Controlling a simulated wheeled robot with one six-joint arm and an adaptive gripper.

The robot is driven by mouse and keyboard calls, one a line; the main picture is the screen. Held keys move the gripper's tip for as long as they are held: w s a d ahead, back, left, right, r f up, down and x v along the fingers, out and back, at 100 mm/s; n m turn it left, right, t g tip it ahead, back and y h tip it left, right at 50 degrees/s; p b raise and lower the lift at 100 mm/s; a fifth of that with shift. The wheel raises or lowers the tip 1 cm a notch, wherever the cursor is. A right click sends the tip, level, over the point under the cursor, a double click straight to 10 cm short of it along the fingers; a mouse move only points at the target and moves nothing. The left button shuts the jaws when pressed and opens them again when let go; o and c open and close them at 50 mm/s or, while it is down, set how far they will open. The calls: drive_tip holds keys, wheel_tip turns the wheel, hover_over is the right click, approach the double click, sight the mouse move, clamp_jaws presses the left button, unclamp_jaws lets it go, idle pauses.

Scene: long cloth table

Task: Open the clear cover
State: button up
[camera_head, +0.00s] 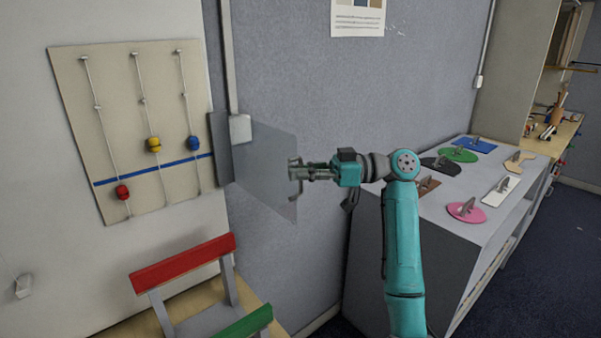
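The clear cover (262,165) is a see-through grey panel right of the beaded board. A darker strip (221,148) runs along its left side. The panel stands at an angle to the blue-grey wall, with its free edge on the right. My gripper (293,178) is at this right edge, pointing left. Its two fingers are spread, one above the other, and they overlap the edge in the picture. I cannot tell whether they touch the panel. Nothing shows between the fingers.
A beige board (140,130) with beads on wires hangs at left. A white box (240,128) with a conduit is on the wall. Below stands a red-and-green-railed chair (185,262). A grey cabinet (385,250) with coloured shapes on top stands right, behind my arm.

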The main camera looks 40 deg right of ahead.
drive_tip(key=shift+o, duration=0.7)
drive_tip(key=v, duration=1.2)
drive_tip(key=shift+f, duration=0.1)
drive_tip(key=shift+d, duration=0.1)
